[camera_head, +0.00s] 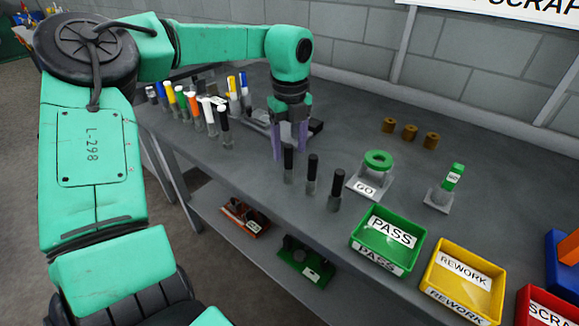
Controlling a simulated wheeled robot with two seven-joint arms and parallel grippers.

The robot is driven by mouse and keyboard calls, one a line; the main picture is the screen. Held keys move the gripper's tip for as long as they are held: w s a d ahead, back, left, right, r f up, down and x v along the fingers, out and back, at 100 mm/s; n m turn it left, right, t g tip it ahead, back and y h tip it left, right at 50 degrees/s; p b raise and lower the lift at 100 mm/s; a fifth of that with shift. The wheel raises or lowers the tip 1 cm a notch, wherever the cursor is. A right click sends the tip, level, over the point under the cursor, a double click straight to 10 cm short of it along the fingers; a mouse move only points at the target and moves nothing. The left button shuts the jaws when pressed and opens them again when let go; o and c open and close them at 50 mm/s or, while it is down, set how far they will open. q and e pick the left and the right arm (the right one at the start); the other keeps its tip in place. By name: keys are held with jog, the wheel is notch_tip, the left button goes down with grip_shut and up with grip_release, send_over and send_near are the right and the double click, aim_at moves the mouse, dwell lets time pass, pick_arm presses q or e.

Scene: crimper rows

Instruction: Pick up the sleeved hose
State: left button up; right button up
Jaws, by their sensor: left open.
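Three short black hoses with grey sleeves at their lower ends stand upright in a row on the grey bench: the left one (288,163), the middle one (312,173) and the right one (338,187). I cannot tell which of them the task means. My left gripper (290,142) points down with its two purple fingers apart. It is just behind and above the left black hose in the picture, with nothing visible between the fingers. A grey device (258,124) with a black end is partly hidden behind the fingers. My right gripper is not in view.
Several coloured hoses (196,112) stand at the left. A green GO ring gauge (378,160) and a green-topped gauge (452,176) stand to the right, near brown rings (410,131). Green PASS (366,254), yellow REWORK (440,284) and red SCRAP (526,300) bins line the front edge.

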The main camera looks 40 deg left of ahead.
aim_at(289, 164)
pick_arm(q)
notch_tip(289, 164, down, 5)
jog(key=shift+s+a+f+p, duration=0.1)
jog(key=shift+s+p, duration=0.05)
jog(key=shift+p, duration=0.55)
jog(key=shift+f, duration=0.25)
grip_shut()
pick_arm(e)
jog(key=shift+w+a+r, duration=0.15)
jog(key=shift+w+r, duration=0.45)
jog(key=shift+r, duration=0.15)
